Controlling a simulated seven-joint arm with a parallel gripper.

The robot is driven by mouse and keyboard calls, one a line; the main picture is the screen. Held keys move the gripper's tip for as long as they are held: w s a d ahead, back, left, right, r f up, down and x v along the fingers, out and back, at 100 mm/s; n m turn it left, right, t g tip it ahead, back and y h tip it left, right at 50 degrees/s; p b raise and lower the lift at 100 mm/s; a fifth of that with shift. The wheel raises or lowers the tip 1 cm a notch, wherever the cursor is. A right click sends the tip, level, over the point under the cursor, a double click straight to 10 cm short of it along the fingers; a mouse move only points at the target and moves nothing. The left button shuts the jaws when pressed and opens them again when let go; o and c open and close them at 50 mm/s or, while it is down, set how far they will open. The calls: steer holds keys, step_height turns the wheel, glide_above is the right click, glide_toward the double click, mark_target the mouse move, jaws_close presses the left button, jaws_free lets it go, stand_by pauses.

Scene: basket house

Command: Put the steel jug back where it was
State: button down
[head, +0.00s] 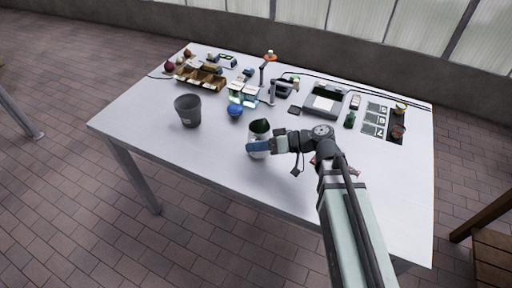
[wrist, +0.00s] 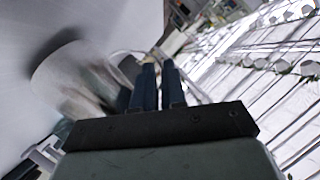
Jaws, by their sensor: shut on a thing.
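The steel jug (head: 259,127), pale with a dark opening, is near the middle of the white table in the head view. My gripper (head: 257,147) is at its near side, and the blue fingers cover part of its body. In the wrist view, the jug (wrist: 70,78) is a blurred pale round body left of the fingers, with its handle side toward them. My gripper (wrist: 158,70) is shut on the jug, seemingly at its handle. I cannot tell whether the jug touches the table or is held just above it.
A dark grey bucket (head: 188,110) stands to the left. A blue round object (head: 235,110) sits just behind the jug. A wooden divided tray (head: 200,77), a lamp (head: 269,70), a grey device (head: 324,102) and numbered cards (head: 375,119) line the back. The front left of the table is clear.

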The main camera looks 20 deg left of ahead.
steer(key=shift+f, duration=0.35)
steer(key=c, duration=1.2)
jaws_free()
steer(key=shift+f, duration=0.1)
steer(key=shift+d, duration=0.1)
steer(key=v, duration=1.2)
